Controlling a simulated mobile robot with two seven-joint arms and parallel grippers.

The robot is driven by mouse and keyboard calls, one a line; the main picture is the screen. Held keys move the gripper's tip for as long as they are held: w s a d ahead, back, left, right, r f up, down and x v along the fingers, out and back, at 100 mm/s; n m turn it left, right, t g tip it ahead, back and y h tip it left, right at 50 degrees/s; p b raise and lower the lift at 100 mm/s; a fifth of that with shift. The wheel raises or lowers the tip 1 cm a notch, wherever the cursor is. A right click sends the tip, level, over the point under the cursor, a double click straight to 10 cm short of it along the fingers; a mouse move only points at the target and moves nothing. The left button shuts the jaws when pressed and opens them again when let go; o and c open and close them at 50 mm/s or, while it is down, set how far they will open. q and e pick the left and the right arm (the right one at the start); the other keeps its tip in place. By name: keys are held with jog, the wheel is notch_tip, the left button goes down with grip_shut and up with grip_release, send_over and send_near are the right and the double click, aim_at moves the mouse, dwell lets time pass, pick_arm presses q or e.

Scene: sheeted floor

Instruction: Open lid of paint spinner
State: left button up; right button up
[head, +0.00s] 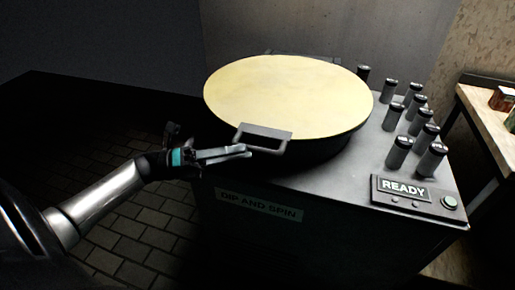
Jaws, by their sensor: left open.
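The paint spinner (335,185) is a dark cabinet with a "DIP AND SPIN" label on its front. Its round, pale yellow lid (288,95) lies flat and closed on top. I cannot tell whether the fingers touch the handle. My right gripper is not in view.
Several grey bottles with dark caps (398,152) stand on the spinner's right side. A "READY" panel (403,190) with a round button (449,202) is at the front right corner. A wooden table (485,115) stands at the right. Dark tiled floor (130,225) is clear at the left.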

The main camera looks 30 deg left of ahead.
aim_at(257, 149)
pick_arm(q)
jog(key=shift+x, duration=2.4)
grip_shut()
